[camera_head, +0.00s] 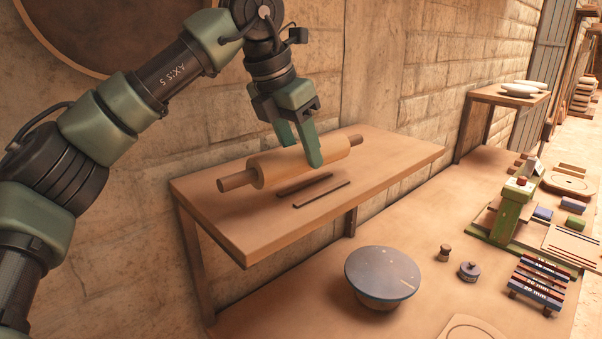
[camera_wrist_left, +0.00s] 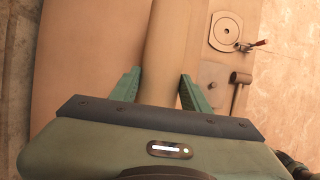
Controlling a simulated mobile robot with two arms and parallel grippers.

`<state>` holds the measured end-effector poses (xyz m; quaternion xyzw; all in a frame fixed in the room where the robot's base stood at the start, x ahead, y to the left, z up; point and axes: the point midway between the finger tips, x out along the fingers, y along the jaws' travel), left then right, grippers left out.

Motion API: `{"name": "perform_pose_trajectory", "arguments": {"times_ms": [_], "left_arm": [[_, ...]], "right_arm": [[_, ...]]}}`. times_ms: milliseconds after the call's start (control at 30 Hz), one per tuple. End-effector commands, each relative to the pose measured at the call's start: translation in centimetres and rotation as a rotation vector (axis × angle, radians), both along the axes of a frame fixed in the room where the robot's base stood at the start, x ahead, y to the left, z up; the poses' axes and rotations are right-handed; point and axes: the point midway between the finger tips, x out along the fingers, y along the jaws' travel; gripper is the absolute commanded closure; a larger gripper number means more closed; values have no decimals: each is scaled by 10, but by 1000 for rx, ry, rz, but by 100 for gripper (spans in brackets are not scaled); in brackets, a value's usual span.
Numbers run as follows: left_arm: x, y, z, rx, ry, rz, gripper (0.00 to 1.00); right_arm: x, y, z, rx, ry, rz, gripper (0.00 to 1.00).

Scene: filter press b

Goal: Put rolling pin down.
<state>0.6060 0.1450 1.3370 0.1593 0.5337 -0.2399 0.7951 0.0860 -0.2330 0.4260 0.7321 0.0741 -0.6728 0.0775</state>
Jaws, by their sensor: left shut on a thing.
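The rolling pin (camera_head: 275,168) is pale wood with darker handles. It lies lengthwise over the wooden wall shelf (camera_head: 400,157) in the head view; I cannot tell whether it touches the surface. My left gripper (camera_head: 308,152) comes down from above and is shut around the pin's barrel, right of its middle. In the left wrist view the barrel (camera_wrist_left: 160,60) runs between the two green fingers of the gripper (camera_wrist_left: 163,92). The far finger is partly hidden behind the pin. My right gripper is in neither view.
Two thin dark wooden strips (camera_head: 322,194) lie on the shelf in front of the pin. The shelf's right part is clear. Below stand a round grey-topped turntable (camera_head: 383,273), small weights (camera_head: 469,271), a green press (camera_head: 510,213) and a rack of labelled bars (camera_head: 540,283).

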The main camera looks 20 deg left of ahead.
Motion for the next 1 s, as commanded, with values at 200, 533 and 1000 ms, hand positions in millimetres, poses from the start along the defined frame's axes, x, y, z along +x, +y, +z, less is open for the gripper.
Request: {"name": "perform_pose_trajectory", "arguments": {"times_ms": [200, 533, 1000], "left_arm": [[-1, 0, -19, 0, -1, -1, 100], [0, 0, -45, -2, -3, 0, 100], [0, 0, -47, 0, -1, -1, 32]], "right_arm": [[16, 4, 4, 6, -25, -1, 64], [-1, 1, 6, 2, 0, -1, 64], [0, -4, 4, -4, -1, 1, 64]]}}
